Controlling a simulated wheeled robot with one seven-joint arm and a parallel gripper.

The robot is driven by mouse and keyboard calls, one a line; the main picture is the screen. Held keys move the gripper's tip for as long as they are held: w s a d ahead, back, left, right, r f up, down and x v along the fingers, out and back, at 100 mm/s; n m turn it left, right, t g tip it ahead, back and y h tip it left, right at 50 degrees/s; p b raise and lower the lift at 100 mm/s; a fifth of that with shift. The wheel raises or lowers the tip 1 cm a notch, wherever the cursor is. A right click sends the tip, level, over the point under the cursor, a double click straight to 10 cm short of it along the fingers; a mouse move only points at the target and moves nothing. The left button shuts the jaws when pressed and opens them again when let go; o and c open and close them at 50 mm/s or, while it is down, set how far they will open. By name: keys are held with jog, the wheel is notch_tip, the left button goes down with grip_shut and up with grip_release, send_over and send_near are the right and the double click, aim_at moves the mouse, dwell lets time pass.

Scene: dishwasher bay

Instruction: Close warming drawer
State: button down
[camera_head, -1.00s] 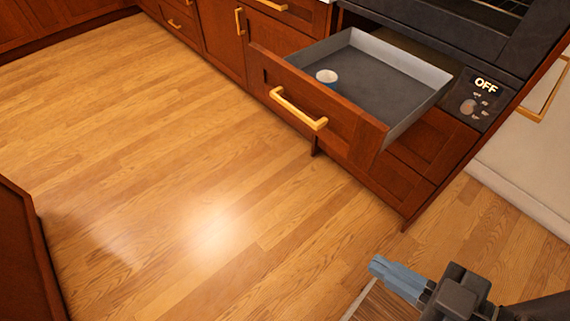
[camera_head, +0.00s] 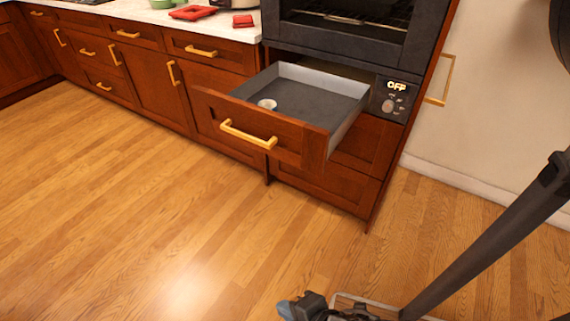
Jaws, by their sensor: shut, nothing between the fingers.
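The warming drawer (camera_head: 352,108) is pulled out below the dark oven. It has a grey tray inside and a wooden front with a gold handle (camera_head: 248,134). My gripper (camera_head: 284,309) is at the bottom edge of the view, low over the floor, partly cut off. It is shut and empty, well in front of the drawer and apart from it.
The dark oven (camera_head: 345,35) stands above the drawer, with a control panel (camera_head: 393,98) reading OFF at its right. Closed cabinets and a white counter (camera_head: 140,10) with red items run to the left. The wooden floor (camera_head: 130,200) before the drawer is clear.

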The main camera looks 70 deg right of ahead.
jog(key=w+d+f+n+g+h, duration=0.2)
jog(key=w+d+f+n+h, duration=0.1)
jog(key=w+d, duration=0.1)
jog(key=n+g+h, duration=0.3)
jog(key=g+h, duration=0.8)
send_near(294, 150)
jog(key=p+x, duration=0.1)
jog(key=x, duration=0.6)
jog(key=shift+s+r, duration=0.1)
